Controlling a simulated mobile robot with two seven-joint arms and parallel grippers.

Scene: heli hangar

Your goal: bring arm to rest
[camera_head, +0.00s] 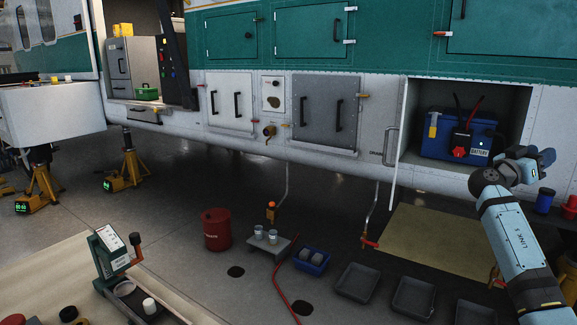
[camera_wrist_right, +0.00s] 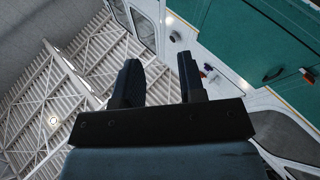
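My right arm (camera_head: 516,245) comes in from the lower right in the head view and reaches up beside the open battery bay. Its dark gripper (camera_head: 543,157) is at the bay's lower right corner, pointing right. In the right wrist view the two fingers of the gripper (camera_wrist_right: 160,75) stand apart with nothing between them. That view faces the roof trusses and the green and white helicopter side. My left arm and gripper are not in view.
The open bay holds a blue battery (camera_head: 442,137) with red and black parts. An open white door (camera_head: 399,145) hangs at its left edge. Grey trays (camera_head: 413,297), a blue bin (camera_head: 311,260) and a red bucket (camera_head: 216,229) stand on the floor. A bench (camera_head: 62,268) is at lower left.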

